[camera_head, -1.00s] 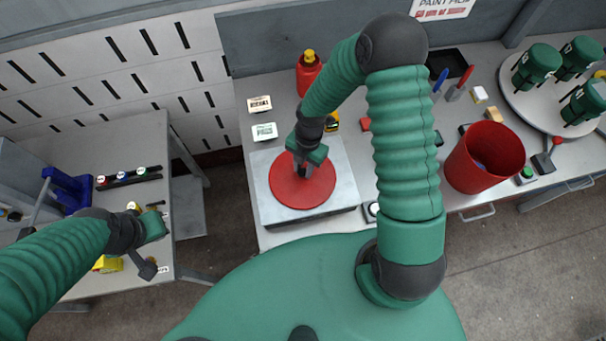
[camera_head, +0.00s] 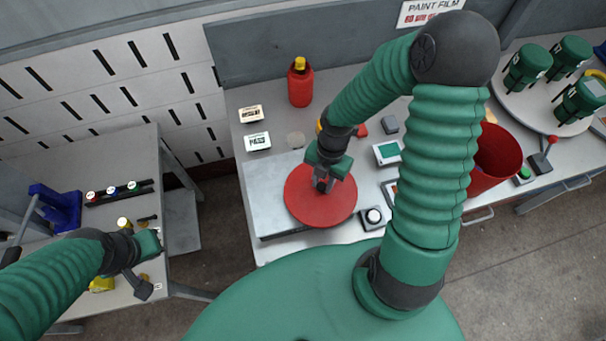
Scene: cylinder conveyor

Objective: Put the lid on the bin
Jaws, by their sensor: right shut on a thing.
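The lid is a flat red disc (camera_head: 308,212). My right gripper (camera_head: 322,186) is shut on it near its middle, above the right part of a grey metal block (camera_head: 262,195) on the bench. I cannot tell whether the lid touches the block. The bin is a red open-topped bucket (camera_head: 497,158) on the bench to the right, partly hidden behind my right arm.
A red bottle (camera_head: 300,86) and two small signs (camera_head: 257,141) stand behind the block. A dial box (camera_head: 373,217) and a green-screen device (camera_head: 387,152) sit between the block and the bin. Green canisters (camera_head: 527,66) stand on a round platform (camera_head: 520,103) at the far right.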

